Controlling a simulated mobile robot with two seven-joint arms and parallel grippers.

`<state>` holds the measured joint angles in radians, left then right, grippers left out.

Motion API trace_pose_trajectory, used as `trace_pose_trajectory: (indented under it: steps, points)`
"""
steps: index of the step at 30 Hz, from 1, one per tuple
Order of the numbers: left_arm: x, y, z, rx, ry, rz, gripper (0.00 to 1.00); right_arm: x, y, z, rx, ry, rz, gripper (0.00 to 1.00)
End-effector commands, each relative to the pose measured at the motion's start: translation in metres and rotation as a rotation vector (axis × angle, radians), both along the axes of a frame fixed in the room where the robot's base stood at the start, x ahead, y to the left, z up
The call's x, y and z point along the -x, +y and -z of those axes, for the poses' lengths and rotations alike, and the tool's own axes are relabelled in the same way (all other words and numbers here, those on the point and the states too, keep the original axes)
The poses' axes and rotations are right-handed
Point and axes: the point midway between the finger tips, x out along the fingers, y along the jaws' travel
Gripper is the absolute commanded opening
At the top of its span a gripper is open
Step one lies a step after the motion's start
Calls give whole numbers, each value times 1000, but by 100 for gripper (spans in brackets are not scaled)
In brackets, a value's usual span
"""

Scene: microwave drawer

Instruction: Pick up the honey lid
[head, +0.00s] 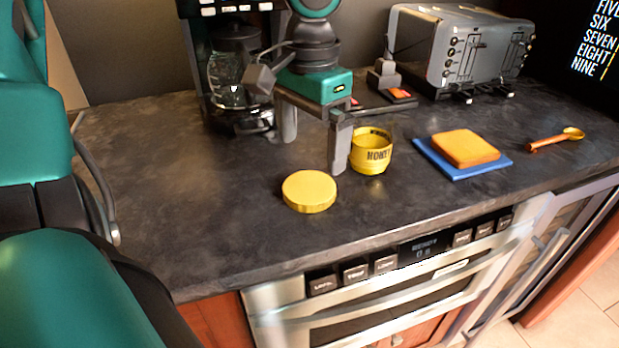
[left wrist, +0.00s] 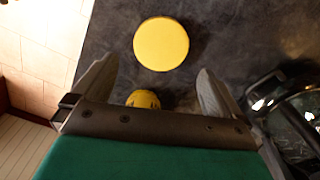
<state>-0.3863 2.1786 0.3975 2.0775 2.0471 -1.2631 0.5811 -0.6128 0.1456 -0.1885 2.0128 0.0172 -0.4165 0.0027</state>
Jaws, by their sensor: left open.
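The honey lid is a round yellow disc (head: 309,191) lying flat on the dark counter near its front edge. It also shows at the top middle of the left wrist view (left wrist: 161,44). The yellow honey jar (head: 371,153), marked HONEY, stands open behind and to the right of the lid. Its top edge also shows in the left wrist view (left wrist: 142,98), partly hidden by the gripper body. My left gripper (head: 313,152) is open and empty, fingers pointing down, above the counter behind the lid and left of the jar. My right gripper does not show.
A coffee maker (head: 232,75) stands at the back left and a toaster (head: 462,52) at the back right. An orange block (head: 465,147) on a blue square (head: 432,158) and a spoon (head: 553,141) lie right. The microwave drawer (head: 400,290) is below. The counter left of the lid is clear.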

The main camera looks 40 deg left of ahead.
Motion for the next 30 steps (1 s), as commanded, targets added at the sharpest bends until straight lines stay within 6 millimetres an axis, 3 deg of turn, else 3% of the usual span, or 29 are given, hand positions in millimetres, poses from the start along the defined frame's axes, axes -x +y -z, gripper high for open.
trace_pose_trajectory:
  steps: [3, 11, 18, 26, 30]
  points:
    - [0, 0, 17, 0, 2, 0, 100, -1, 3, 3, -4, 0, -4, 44]
    - [-1, 0, 34, 1, 1, 0, 100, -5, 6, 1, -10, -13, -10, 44]
    - [-2, 1, 70, 0, 2, 0, 100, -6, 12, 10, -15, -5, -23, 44]
    - [-2, 1, 73, -1, 0, 0, 100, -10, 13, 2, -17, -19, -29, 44]
    - [-2, 1, 73, -1, -1, -1, 88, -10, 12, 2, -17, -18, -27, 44]
